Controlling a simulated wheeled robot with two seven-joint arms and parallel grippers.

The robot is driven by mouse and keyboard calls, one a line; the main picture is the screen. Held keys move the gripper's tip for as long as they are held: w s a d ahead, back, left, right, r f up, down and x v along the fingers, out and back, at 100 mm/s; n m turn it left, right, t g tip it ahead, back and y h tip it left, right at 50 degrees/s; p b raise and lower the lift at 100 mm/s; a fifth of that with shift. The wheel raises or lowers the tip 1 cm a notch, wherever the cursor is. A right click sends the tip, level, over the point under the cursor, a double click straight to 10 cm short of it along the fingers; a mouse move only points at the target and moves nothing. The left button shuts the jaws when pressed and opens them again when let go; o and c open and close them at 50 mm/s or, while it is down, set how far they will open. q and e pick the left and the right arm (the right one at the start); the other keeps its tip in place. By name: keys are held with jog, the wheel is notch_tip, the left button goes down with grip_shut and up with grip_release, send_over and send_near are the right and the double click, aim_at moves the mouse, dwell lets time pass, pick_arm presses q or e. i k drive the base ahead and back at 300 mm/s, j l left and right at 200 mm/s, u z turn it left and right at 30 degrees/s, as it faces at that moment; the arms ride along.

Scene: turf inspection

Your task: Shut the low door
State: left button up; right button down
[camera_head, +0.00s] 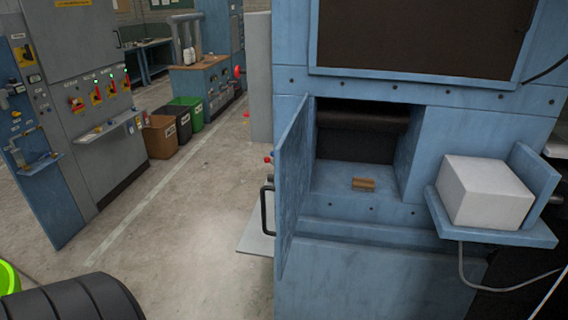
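The low door (291,190) is a blue metal panel on the blue cabinet (380,270). It stands open, swung outward at the left side of a low opening, and I see it nearly edge-on. A dark bar handle (267,207) sticks out on its left face. The opening behind it shows a dark inside (355,145) and a blue ledge with a small brown block (363,184) on it. Neither of my grippers shows in the head view, so I cannot see whether they are open or shut.
A white box (485,191) sits on a blue shelf (500,236) right of the opening, with a cable hanging below. A grey control cabinet (85,110) stands at the left. Brown, black and green bins (185,115) stand behind. The concrete floor (185,220) between is clear.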

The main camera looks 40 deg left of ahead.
aim_at(290, 151)
jog(key=i+j+u, duration=0.4)
jog(key=i+j, duration=0.3)
jog(key=j, duration=0.85)
jog(key=j+z, duration=0.5)
jog(key=j, duration=0.15)
jog(key=j+z, duration=0.15)
jog(key=z, duration=0.65)
